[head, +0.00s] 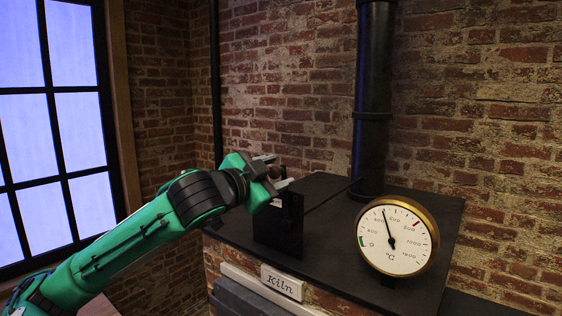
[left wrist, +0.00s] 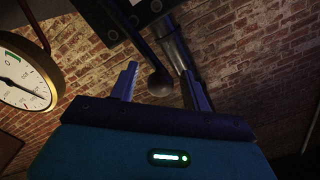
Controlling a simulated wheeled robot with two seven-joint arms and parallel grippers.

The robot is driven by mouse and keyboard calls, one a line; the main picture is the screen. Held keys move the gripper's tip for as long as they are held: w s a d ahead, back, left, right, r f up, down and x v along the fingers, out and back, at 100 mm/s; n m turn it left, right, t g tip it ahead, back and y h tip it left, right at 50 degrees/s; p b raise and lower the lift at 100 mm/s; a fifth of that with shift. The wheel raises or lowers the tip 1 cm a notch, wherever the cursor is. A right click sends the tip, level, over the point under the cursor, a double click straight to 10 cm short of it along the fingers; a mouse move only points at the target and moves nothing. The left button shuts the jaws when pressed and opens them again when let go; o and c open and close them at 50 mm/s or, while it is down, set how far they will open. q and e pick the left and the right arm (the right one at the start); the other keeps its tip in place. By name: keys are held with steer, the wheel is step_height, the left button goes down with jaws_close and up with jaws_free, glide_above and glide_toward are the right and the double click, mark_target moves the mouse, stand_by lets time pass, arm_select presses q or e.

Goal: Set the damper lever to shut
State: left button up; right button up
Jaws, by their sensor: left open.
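The damper lever is a dark rod ending in a round knob (left wrist: 159,82), seen in the left wrist view, where the rod runs up to a dark plate (left wrist: 118,22). In the head view the brownish knob (head: 274,172) shows small at my left gripper (head: 279,170), above an upright black box (head: 279,225) on the kiln. My left gripper is open; in the left wrist view its fingers (left wrist: 160,70) stand on either side of the knob, with gaps visible on both sides. The lever's marked settings cannot be read. My right gripper is not in view.
The kiln's dark top (head: 330,205) carries a round dial (head: 397,237) with a brass rim, right of the box. A black flue pipe (head: 372,100) rises behind. A "Kiln" sign (head: 282,282) is on the front. Brick wall stands behind, a window (head: 60,130) at left.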

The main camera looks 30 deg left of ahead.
arm_select(q)
steer(key=shift+w+p, duration=0.3)
steer(key=shift+w, duration=0.85)
